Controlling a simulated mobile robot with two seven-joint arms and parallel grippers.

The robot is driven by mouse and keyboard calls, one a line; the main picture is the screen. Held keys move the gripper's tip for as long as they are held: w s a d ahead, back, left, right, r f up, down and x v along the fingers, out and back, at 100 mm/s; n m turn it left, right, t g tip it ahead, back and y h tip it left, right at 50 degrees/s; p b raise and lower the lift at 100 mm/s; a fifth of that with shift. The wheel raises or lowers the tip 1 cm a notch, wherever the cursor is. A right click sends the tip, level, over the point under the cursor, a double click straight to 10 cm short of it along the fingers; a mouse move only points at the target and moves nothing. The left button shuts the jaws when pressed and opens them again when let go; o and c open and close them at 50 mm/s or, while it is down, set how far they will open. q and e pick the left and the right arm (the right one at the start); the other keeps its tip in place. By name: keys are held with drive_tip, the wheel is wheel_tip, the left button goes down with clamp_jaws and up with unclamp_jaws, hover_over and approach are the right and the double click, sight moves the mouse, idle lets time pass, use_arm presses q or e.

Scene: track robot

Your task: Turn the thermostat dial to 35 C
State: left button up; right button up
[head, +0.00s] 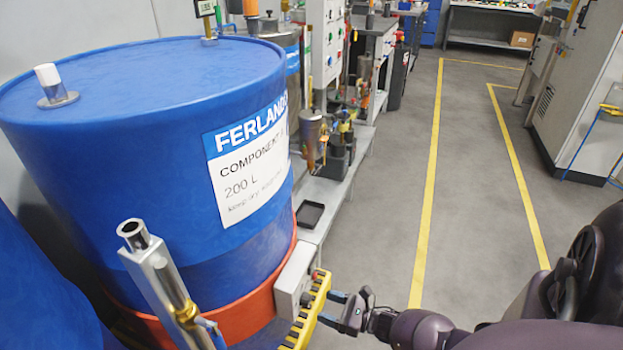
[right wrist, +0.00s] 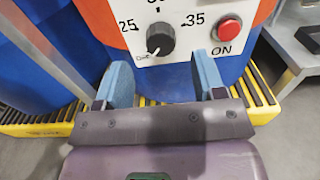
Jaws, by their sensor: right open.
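The thermostat box (head: 293,282) is mounted low against the orange band of the blue drum. In the right wrist view its white face (right wrist: 188,62) carries a black round dial (right wrist: 160,38). A white mark shows on the dial's lower left edge. The 25 stands left of the dial, the 35 to its upper right, and the number above is cut off. My right gripper (right wrist: 162,78) is open and empty in front of the face, with the dial ahead between its blue fingers, apart from them. In the head view my right gripper (head: 334,310) is right of the box.
A red button (right wrist: 229,27) marked ON is right of the dial. A yellow grated pallet (head: 306,315) runs under the drum (head: 200,100). A metal pipe with a brass fitting (head: 160,275) stands at lower left. The grey floor (head: 475,200) to the right is clear.

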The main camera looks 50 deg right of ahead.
sight(310, 301)
drive_tip(key=shift+x, duration=2.55)
drive_tip(key=shift+f, duration=0.1)
drive_tip(key=c, duration=0.9)
